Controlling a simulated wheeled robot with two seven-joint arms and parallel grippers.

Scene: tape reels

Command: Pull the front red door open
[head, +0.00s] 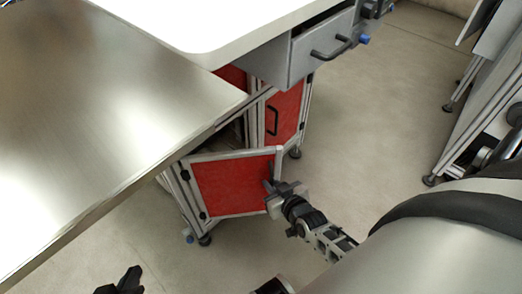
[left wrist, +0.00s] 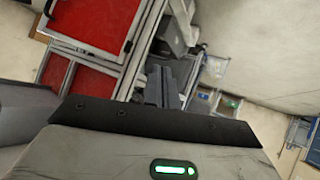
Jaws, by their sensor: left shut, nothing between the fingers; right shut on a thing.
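The front red door (head: 232,188) is a red panel in a light metal frame, under the metal table. Its hinge side is on the left. It stands partly open, its right edge swung out from the cabinet, with a dark gap behind its top. My right gripper (head: 271,190) is shut at the door's right edge, on the door handle, which the fingers mostly hide. My left gripper (head: 120,284) is low at the bottom left, away from the door. In the left wrist view its fingers (left wrist: 162,86) are together and empty.
A second red door (head: 284,115) with a black handle is behind, closed. A grey drawer (head: 318,50) juts out above it. The metal table (head: 110,90) covers the left. Floor (head: 350,130) is clear to the right of the doors. Red panels (left wrist: 95,22) show in the left wrist view.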

